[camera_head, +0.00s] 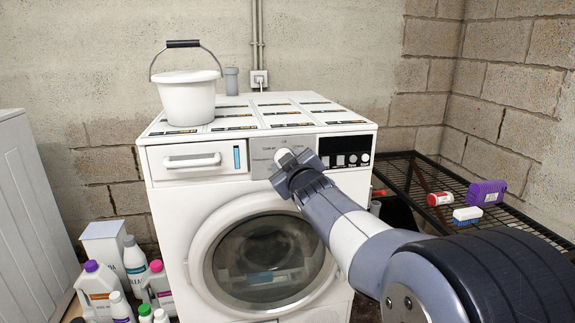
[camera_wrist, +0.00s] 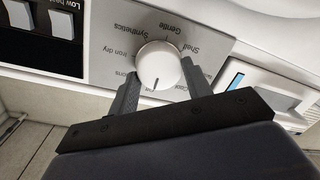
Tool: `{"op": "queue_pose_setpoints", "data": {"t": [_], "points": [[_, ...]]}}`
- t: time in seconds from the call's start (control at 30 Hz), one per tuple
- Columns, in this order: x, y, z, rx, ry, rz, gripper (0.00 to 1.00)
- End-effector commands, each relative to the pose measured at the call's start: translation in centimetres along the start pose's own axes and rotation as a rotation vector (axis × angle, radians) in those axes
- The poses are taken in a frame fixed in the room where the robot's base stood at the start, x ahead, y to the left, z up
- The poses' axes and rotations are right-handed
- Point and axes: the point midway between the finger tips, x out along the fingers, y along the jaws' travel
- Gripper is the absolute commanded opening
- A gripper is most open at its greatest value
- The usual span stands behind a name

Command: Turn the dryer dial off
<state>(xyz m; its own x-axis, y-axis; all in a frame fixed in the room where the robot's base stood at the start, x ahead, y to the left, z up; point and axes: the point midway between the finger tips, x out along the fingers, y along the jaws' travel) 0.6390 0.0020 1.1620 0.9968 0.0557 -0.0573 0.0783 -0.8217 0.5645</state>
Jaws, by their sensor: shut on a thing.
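The dryer dial (camera_wrist: 158,66) is a round white knob on a grey panel (camera_wrist: 205,42) with printed words such as Synthetics, Gentle and Iron dry. A dark pointer line on the knob points toward the bottom of the wrist view. My gripper (camera_wrist: 160,82) has one dark finger on each side of the dial and is shut on it. In the head view my gripper (camera_head: 290,165) reaches the front panel of the white dryer (camera_head: 185,220), and the dial (camera_head: 283,154) shows just past the fingers. The label that the pointer faces is hidden behind my gripper.
A white bucket (camera_head: 188,100) stands on the dryer top. A drawer with a handle (camera_head: 192,161) is left of the dial; a dark button panel (camera_head: 344,152) is right. Bottles (camera_head: 98,285) stand at lower left.

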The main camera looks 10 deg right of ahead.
Motion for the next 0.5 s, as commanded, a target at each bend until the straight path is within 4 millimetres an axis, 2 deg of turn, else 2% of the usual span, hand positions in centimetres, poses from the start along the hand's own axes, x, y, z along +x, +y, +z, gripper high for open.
{"op": "queue_pose_setpoints", "data": {"t": [0.3,0.33,0.5], "points": [[0.01,-0.02,0.02,-0.005,-0.001,-0.001,0.24],[0.01,-0.02,0.01,-0.005,0.0,-0.001,0.48],[0.01,-0.01,0.01,-0.004,0.0,0.0,0.62]]}}
